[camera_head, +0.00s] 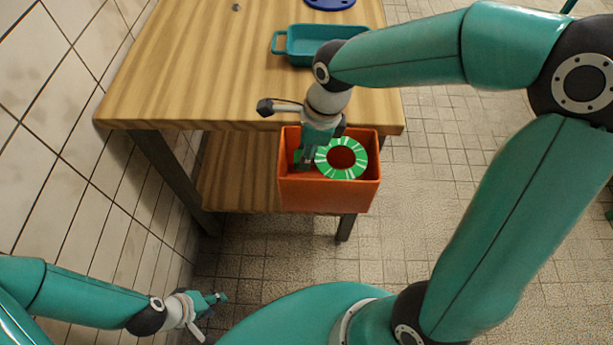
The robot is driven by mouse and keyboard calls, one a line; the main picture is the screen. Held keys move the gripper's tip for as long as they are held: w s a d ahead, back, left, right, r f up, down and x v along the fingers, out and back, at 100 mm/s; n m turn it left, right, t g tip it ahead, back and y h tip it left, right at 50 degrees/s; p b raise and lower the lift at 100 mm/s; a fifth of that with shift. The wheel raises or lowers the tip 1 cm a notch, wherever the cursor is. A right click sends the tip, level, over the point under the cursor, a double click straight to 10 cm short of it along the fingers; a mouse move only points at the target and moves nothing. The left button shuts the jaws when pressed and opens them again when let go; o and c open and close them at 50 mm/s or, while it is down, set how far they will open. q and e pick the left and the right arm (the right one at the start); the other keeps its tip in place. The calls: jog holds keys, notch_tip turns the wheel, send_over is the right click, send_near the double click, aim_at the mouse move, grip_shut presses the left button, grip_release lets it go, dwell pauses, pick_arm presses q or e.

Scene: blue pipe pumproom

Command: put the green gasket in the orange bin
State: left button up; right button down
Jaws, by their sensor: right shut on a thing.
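The green gasket (361,160) is a flat ring with white stripes. It shows within the outline of the opening of the orange bin (328,195), and orange shows through its hole. I cannot tell whether it is just above the rim or inside, or whether it touches the bin. My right gripper (308,158) reaches down over the bin and is shut on the gasket's left side. My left gripper (210,302) is low at the left, far from the bin and over the floor; its finger opening is unclear.
The orange bin stands at the wooden table's (190,75) front edge, by the lower wooden shelf (235,175). A teal tray (310,40) and a blue object (330,3) lie on the table. A tiled wall (40,120) runs along the left. The tiled floor at right is clear.

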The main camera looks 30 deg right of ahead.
aim_at(318, 156)
jog(key=x, duration=0.3)
jog(key=d+x, duration=0.1)
jog(key=x, duration=0.2)
jog(key=s+b+x, duration=0.1)
jog(key=x, duration=0.2)
jog(key=shift+d+f, duration=0.25)
jog(key=shift+f, duration=0.15)
jog(key=shift+f, duration=0.15)
jog(key=c, duration=0.8)
grip_release()
jog(key=shift+r, duration=0.25)
jog(key=p+v, duration=0.1)
jog(key=v, duration=1.1)
jog(key=shift+p, duration=0.35)
